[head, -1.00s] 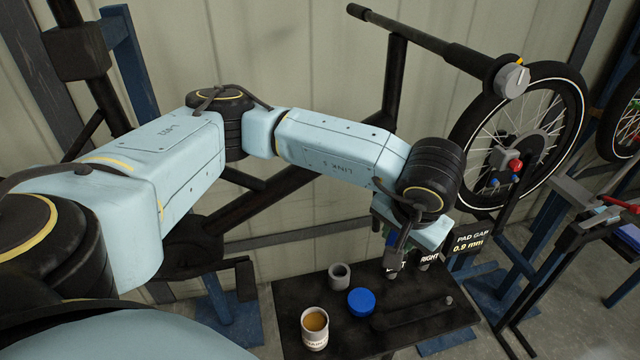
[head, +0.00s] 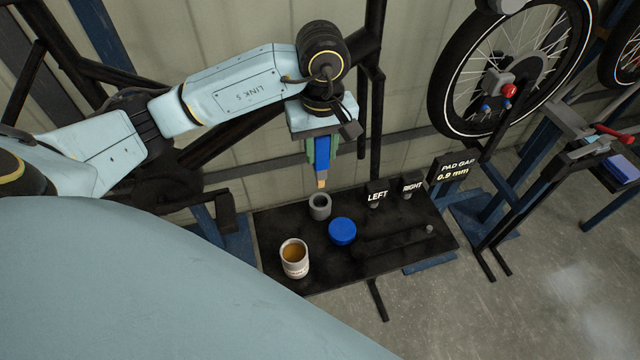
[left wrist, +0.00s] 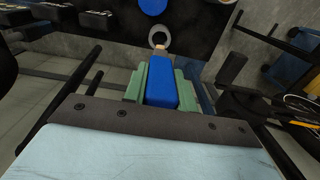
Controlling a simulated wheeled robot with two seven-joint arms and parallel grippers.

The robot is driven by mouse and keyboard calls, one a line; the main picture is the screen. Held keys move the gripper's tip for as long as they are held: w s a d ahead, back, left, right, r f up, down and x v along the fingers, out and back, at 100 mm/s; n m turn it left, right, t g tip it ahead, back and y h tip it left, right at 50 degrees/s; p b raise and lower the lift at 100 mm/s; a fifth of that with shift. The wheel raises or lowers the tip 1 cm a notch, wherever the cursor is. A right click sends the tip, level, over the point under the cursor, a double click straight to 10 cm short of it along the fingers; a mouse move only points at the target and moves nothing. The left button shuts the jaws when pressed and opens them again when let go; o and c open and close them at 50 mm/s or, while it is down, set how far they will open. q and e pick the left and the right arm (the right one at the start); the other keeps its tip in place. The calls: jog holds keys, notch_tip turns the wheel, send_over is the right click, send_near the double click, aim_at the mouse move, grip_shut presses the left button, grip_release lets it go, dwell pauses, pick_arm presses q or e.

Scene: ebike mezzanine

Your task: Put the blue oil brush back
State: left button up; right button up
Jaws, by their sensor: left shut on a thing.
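My left gripper (head: 321,155) is shut on the blue oil brush (head: 323,147). The brush hangs bristles down, its pale tip a little above and close to the grey round holder (head: 320,206) on the black bench. In the left wrist view the blue brush handle (left wrist: 162,88) sits between the green fingers (left wrist: 161,85), and its pale tip points at the open ring of the holder (left wrist: 159,37). The tip's exact height over the holder is hard to tell. My right gripper is not in view.
The black bench (head: 400,258) also carries an open tin of amber liquid (head: 294,258), a blue round lid (head: 342,231), and the LEFT (head: 377,195) and RIGHT (head: 412,185) labelled blocks. A wheel (head: 510,70) stands at the back right.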

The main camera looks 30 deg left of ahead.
aim_at(320, 186)
pick_arm(q)
notch_tip(320, 186, down, 10)
jog(key=shift+r, duration=0.1)
dwell(0.4)
jog(key=shift+f, duration=0.2)
jog(key=o, duration=1)
jog(key=shift+r, duration=0.1)
notch_tip(320, 186, up, 12)
jog(key=shift+r, duration=0.1)
